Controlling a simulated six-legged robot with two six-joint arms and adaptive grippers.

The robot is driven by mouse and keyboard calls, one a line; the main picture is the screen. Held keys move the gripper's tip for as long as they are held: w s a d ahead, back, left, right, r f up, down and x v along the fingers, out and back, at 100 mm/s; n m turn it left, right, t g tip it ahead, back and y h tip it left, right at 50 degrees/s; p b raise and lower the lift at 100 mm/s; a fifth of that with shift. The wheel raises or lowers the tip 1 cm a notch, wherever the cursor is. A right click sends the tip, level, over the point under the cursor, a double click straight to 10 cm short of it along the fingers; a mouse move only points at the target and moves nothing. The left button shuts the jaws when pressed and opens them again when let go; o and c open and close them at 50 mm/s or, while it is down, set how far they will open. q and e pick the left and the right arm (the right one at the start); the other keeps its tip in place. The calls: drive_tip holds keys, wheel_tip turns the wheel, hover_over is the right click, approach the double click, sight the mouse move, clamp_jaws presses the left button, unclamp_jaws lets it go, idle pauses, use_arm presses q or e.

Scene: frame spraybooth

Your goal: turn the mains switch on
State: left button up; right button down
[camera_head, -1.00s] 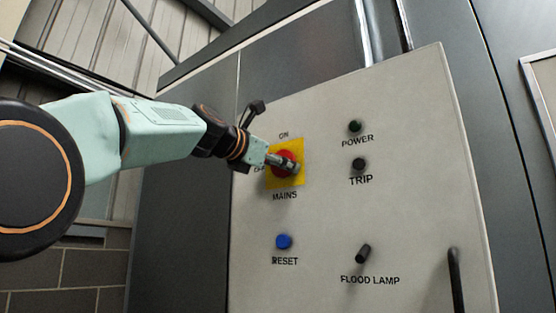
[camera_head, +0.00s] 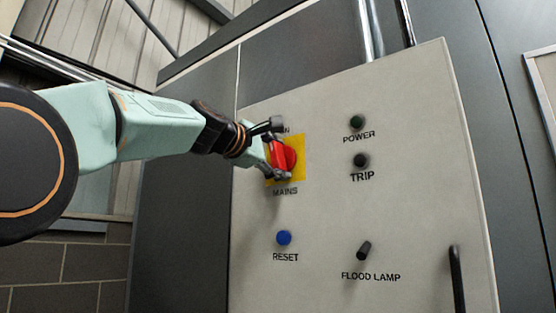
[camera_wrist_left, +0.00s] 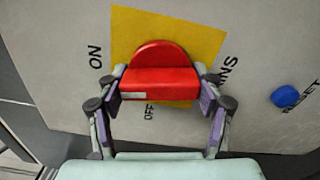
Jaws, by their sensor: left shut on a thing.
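The mains switch is a red rotary handle (camera_head: 289,156) on a yellow plate (camera_head: 299,175), on the grey panel. In the left wrist view the red handle (camera_wrist_left: 160,82) lies along the line from the ON label (camera_wrist_left: 96,57) to the MAINS label, with a pale mark at its ON end. The OFF label (camera_wrist_left: 149,113) is below it there, partly covered. My left gripper (camera_head: 278,158) is shut on the handle; its fingers (camera_wrist_left: 160,88) are at the two ends. My right gripper is not in view.
The panel also has a dark green POWER lamp (camera_head: 357,122), a dark TRIP lamp (camera_head: 361,160), a blue RESET button (camera_head: 284,238) and a black FLOOD LAMP switch (camera_head: 364,251). A black door handle (camera_head: 455,285) is at the lower right.

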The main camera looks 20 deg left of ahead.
use_arm(q)
drive_tip(key=shift+m, duration=1.3)
drive_tip(key=shift+d+f, duration=0.1)
drive_tip(key=shift+f, duration=0.1)
drive_tip(key=o, duration=1.1)
drive_tip(key=shift+s+r, duration=0.1)
drive_tip(key=shift+s, duration=0.05)
drive_tip(key=shift+c, duration=0.2)
drive_tip(key=shift+o, duration=0.5)
drive_tip(key=shift+s+r, duration=0.15)
drive_tip(key=shift+s, duration=0.1)
drive_tip(key=shift+w, duration=0.1)
drive_tip(key=shift+w, duration=0.25)
